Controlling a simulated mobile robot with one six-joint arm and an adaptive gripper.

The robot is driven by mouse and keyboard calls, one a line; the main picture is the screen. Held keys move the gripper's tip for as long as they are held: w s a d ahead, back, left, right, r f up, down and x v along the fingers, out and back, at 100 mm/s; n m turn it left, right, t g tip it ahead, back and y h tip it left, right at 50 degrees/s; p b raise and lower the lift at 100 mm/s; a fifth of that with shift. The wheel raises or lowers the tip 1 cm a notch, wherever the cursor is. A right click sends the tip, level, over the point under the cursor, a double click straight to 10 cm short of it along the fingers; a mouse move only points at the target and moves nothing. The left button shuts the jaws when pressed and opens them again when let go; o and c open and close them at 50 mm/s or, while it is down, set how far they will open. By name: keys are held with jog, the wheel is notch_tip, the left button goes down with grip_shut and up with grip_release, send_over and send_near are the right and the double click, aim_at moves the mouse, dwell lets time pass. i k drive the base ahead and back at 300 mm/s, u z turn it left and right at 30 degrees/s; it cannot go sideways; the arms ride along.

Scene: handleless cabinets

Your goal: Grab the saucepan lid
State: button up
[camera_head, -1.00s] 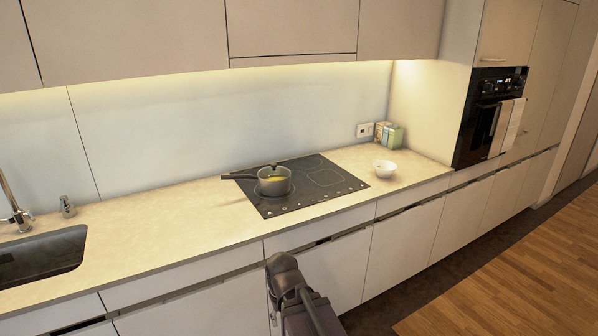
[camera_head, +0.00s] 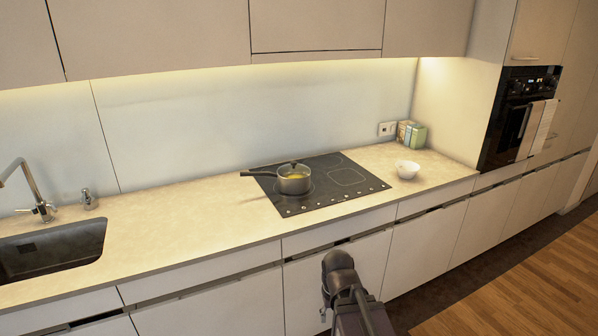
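A grey saucepan (camera_head: 294,185) stands on the black cooktop, with its dark handle pointing left. Its top shows a yellowish surface with a small dark spot, which looks like a see-through saucepan lid (camera_head: 294,174) with a knob. It is too small to be sure. My dark arm rises from the bottom edge, in front of the lower cabinets and well short of the saucepan. I cannot make out my gripper's fingers in this view.
The cooktop (camera_head: 347,176) is set into a beige counter (camera_head: 190,222). A white bowl (camera_head: 407,169) stands to its right, with several small boxes (camera_head: 411,133) behind. A sink (camera_head: 55,250) and tap are at the left. Upper cabinets (camera_head: 160,35) overhang the counter.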

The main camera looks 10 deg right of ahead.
aim_at(293, 171)
jog(key=u, duration=0.05)
jog(key=i, duration=1)
